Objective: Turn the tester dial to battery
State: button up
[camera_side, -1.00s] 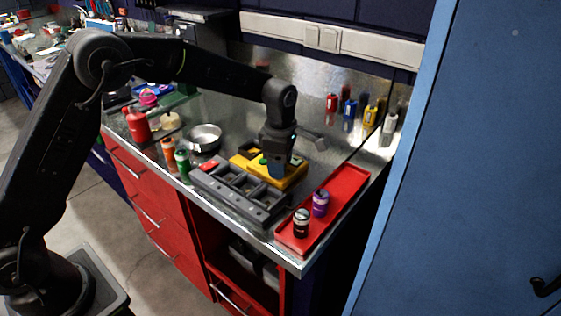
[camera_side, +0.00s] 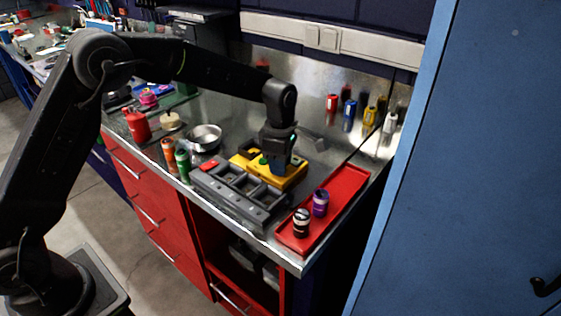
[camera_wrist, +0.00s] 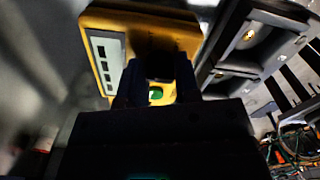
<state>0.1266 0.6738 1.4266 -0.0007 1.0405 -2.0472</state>
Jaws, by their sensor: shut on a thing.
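The yellow tester (camera_side: 291,181) lies on the metal bench, behind the dark slotted tray. In the wrist view the tester (camera_wrist: 100,22) shows a pale panel with several dark marks along its left side. My gripper (camera_side: 276,170) is down on the tester, and it also shows in the wrist view (camera_wrist: 158,88). It is shut on the tester's dial, which my fingers hide almost wholly. A small green spot shows between the fingers in the wrist view. I cannot tell which setting the dial points to.
A dark slotted tray (camera_side: 236,199) stands in front of the tester. A red tray (camera_side: 337,212) with a black can (camera_side: 301,223) and a purple can (camera_side: 320,203) is at the right. A metal bowl (camera_side: 205,138) and small bottles (camera_side: 183,166) stand to the left.

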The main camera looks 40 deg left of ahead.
jog(key=m, duration=1.1)
jog(key=shift+m, duration=0.4)
jog(key=m, duration=1.1)
jog(key=shift+m, duration=0.3)
jog(key=o, duration=0.9)
notch_tip(320, 180, up, 14)
jog(key=shift+f, duration=0.1)
